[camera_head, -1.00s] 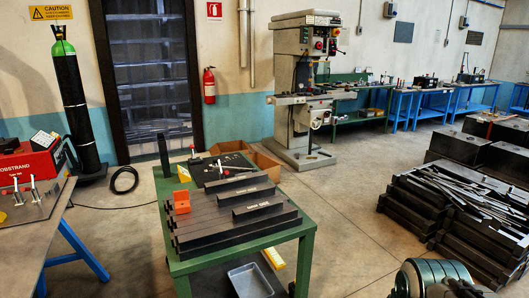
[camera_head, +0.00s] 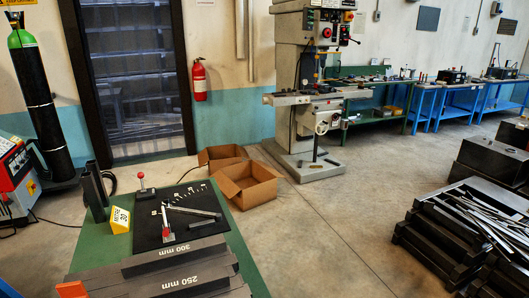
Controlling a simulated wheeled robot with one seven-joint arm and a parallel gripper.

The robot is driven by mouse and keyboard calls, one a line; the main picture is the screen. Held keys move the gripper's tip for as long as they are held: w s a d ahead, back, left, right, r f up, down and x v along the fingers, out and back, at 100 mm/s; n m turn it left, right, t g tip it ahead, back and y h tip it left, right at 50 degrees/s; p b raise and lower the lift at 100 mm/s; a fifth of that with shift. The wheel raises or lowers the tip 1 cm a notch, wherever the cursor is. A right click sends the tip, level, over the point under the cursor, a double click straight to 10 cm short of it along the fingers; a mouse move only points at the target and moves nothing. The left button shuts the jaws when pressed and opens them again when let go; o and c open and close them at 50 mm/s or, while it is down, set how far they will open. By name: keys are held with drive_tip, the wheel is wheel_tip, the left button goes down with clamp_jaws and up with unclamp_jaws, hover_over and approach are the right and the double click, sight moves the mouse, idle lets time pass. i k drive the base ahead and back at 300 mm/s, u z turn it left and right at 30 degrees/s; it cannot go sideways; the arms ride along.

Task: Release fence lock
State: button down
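A black angle-scale plate (camera_head: 150,236) lies on the green table (camera_head: 236,251). I cannot tell which lever is the fence lock, or whether either is locked. A short grey bar (camera_head: 207,221) lies on the plate's right side. My gripper is in no frame.
A yellow mitre block (camera_head: 119,219) and dark upright piece (camera_head: 94,193) stand left of the plate.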

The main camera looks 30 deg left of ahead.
sight(141, 174)
drive_tip(key=u, duration=0.05)
drive_tip(key=i, duration=2)
drive_tip(key=u, duration=0.95)
drive_tip(key=i, duration=1.3)
drive_tip(key=u, duration=1.4)
drive_tip(key=i, duration=0.6)
drive_tip(key=u, duration=0.25)
